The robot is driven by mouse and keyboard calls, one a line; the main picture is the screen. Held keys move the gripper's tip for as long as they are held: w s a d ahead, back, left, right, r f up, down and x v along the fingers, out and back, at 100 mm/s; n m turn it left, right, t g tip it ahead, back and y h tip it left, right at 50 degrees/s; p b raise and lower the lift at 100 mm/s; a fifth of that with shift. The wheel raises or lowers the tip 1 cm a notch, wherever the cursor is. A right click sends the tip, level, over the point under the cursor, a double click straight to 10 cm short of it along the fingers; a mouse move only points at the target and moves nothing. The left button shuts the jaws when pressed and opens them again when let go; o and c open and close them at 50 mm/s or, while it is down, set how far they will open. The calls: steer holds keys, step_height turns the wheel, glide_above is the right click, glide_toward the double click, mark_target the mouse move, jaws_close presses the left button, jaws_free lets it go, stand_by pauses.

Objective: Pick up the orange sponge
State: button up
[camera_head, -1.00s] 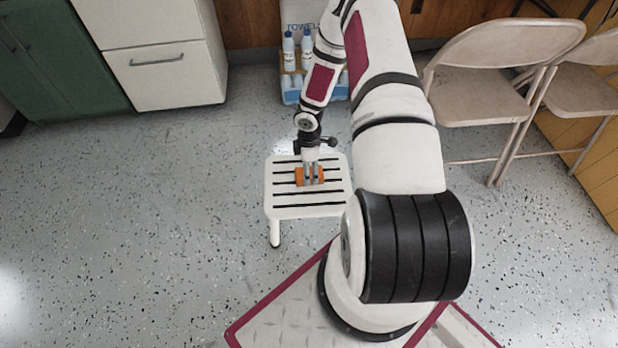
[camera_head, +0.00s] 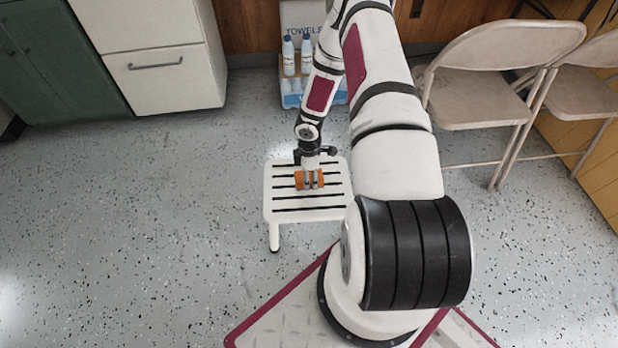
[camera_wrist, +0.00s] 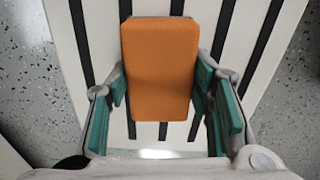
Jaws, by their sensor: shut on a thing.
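The orange sponge (camera_head: 299,181) is at my gripper (camera_head: 310,184), over the white slatted stool (camera_head: 280,205) in the head view. In the wrist view the sponge (camera_wrist: 160,70) is a plain orange block between the teal-padded fingers of my gripper (camera_wrist: 160,108). My gripper is shut on it, with one finger at each side. The slats of the stool (camera_wrist: 80,40) show behind the sponge. I cannot tell exactly how far the sponge is above the slats.
A white drawer cabinet (camera_head: 165,75) and a green cabinet (camera_head: 60,75) stand at the back left. Folding chairs (camera_head: 480,105) are at the right. The speckled floor (camera_head: 150,210) left of the stool is clear.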

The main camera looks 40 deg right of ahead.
steer(key=shift+r+p, duration=0.35)
steer(key=shift+r, duration=0.3)
steer(key=shift+s+r+p, duration=0.2)
steer(key=shift+r+p, duration=0.15)
steer(key=shift+r, duration=0.25)
steer(key=shift+s+r+p, duration=0.2)
steer(key=shift+r+p, duration=0.1)
steer(key=shift+r, duration=0.3)
steer(key=s, duration=0.5)
steer(key=s+r, duration=0.1)
steer(key=s, duration=0.4)
steer(key=s+b, duration=0.1)
steer(key=s, duration=0.4)
steer(key=shift+s+r, duration=0.15)
steer(key=o, duration=0.3)
steer(key=c, duration=0.4)
